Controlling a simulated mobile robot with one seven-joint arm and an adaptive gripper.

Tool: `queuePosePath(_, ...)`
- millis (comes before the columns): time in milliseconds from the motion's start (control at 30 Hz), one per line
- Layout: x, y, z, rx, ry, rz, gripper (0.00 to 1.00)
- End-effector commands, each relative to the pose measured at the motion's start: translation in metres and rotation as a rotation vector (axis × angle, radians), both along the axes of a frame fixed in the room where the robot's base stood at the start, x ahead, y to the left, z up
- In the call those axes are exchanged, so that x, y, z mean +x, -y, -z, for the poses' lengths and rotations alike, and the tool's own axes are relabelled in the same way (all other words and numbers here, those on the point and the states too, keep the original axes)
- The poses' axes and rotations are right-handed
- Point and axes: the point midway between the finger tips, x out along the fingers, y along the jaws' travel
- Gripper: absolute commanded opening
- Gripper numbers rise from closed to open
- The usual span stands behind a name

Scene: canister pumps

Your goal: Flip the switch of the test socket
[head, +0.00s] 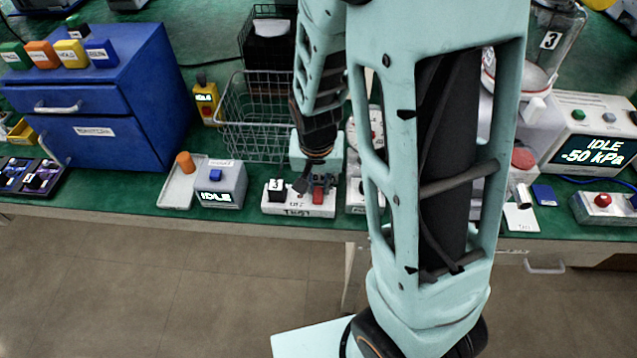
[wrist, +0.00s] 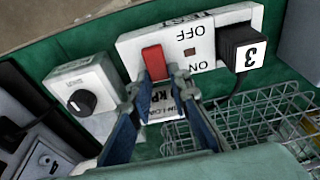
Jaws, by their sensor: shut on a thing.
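The test socket is a white block (head: 298,209) marked TEST near the bench's front edge. It also fills the upper middle of the wrist view (wrist: 215,50), upside down, with OFF and ON lettering and a small dark reddish square. Its red switch (wrist: 154,62) shows there beside the lettering, and in the head view (head: 318,195) below my gripper. A black plug marked 3 (wrist: 242,48) sits in the socket, also in the head view (head: 276,189). My gripper (wrist: 160,84) has its fingertips closed in at the red switch, on either side of its lower end. The exact contact is partly hidden.
A white block with a black knob (wrist: 82,100) stands close beside the socket. A wire basket (head: 255,115) stands behind it. A grey IDLE box (head: 220,184) and a tray (head: 178,193) are to the left. My arm hides much of the bench's middle.

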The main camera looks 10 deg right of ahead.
Motion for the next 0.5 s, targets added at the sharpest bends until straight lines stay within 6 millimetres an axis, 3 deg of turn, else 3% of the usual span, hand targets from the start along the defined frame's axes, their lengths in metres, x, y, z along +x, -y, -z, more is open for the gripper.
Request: queuePosePath(500, -0.0021, -0.0004, -0.002, -0.024, 0.087, 0.0, 0.0)
